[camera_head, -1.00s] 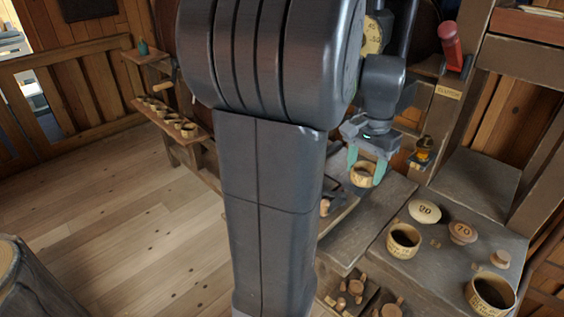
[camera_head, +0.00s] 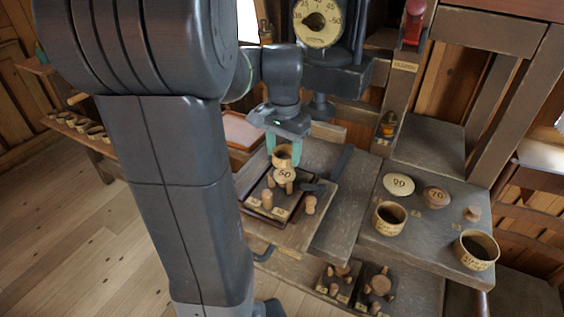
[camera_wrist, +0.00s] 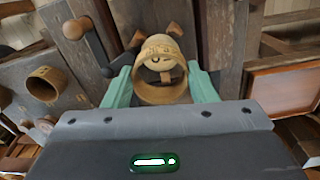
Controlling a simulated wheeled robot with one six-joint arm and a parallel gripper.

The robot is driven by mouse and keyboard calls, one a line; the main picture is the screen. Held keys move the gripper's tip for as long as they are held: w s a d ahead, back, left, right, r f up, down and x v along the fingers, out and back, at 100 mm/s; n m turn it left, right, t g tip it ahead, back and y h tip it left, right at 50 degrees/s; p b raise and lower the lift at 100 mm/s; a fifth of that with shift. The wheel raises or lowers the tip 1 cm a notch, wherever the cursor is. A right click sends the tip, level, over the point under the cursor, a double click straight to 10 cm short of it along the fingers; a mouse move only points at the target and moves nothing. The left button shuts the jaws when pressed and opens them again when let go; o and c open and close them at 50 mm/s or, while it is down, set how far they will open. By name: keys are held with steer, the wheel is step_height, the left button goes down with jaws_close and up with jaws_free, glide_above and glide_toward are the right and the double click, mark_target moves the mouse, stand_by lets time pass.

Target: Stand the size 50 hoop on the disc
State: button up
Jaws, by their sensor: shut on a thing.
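My gripper (camera_head: 284,150) has green fingers and is shut on a small pale wooden hoop (camera_head: 282,158). In the wrist view the hoop (camera_wrist: 160,93) sits between both fingertips, and I look partly through its opening. No size number on it is legible to me. A pale disc marked 50 (camera_head: 286,175) shows just below the hoop in the head view, with short pegs around it. It is partly covered by the hoop in that view. I cannot tell whether the hoop touches the disc or hangs just above it.
A dark tray (camera_head: 250,203) with pegs lies under the gripper. On the bench at right are discs marked 90 (camera_head: 398,184) and 70 (camera_head: 435,196) and two larger hoops (camera_head: 388,219) (camera_head: 477,252). A dial (camera_head: 318,22) stands behind. More hoops line a left shelf.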

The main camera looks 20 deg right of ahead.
mark_target(283, 175)
steer(key=shift+f, duration=1.9)
steer(key=shift+f, duration=0.3)
steer(key=o, duration=0.9)
steer(key=shift+o, duration=0.2)
step_height(283, 175, up, 13)
steer(key=shift+f, duration=0.15)
